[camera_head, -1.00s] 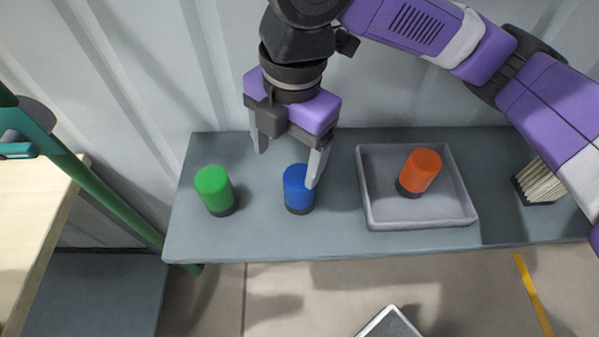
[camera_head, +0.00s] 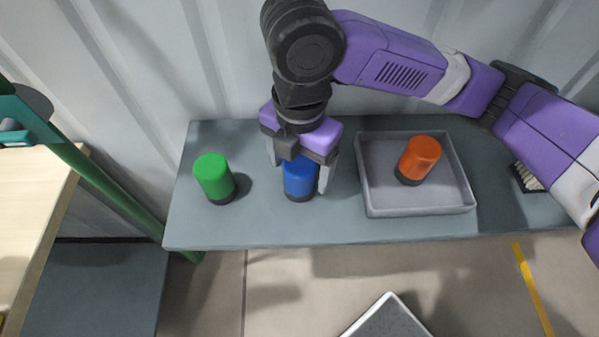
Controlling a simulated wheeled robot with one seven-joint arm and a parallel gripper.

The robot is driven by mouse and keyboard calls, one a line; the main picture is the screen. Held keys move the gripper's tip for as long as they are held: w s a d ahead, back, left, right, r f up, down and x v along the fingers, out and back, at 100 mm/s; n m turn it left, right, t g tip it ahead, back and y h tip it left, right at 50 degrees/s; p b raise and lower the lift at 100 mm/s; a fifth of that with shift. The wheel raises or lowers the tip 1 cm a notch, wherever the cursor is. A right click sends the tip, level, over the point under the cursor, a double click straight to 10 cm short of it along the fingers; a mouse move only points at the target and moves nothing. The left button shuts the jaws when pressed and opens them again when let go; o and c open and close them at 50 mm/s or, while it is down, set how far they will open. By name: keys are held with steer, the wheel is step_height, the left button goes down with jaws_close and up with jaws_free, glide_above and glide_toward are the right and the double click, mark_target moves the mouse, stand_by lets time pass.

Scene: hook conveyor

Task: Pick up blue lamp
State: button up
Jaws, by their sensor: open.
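The blue lamp (camera_head: 299,180) is a short blue cylinder with a dark base, standing upright on the grey bench (camera_head: 265,225). My gripper (camera_head: 299,178) is open and lowered over it, with one finger at its upper left and one along its right side. The top of the lamp is partly hidden by the gripper body. I cannot tell whether the fingers touch the lamp.
A green lamp (camera_head: 213,177) stands on the bench to the left. A grey tray (camera_head: 415,209) to the right holds an orange lamp (camera_head: 419,158). A brush-like block (camera_head: 527,178) lies at the far right. A corrugated wall (camera_head: 150,70) rises behind the bench.

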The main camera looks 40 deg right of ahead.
steer(key=c, duration=1.5)
steer(key=shift+c, duration=0.2)
steer(key=shift+r, duration=0.1)
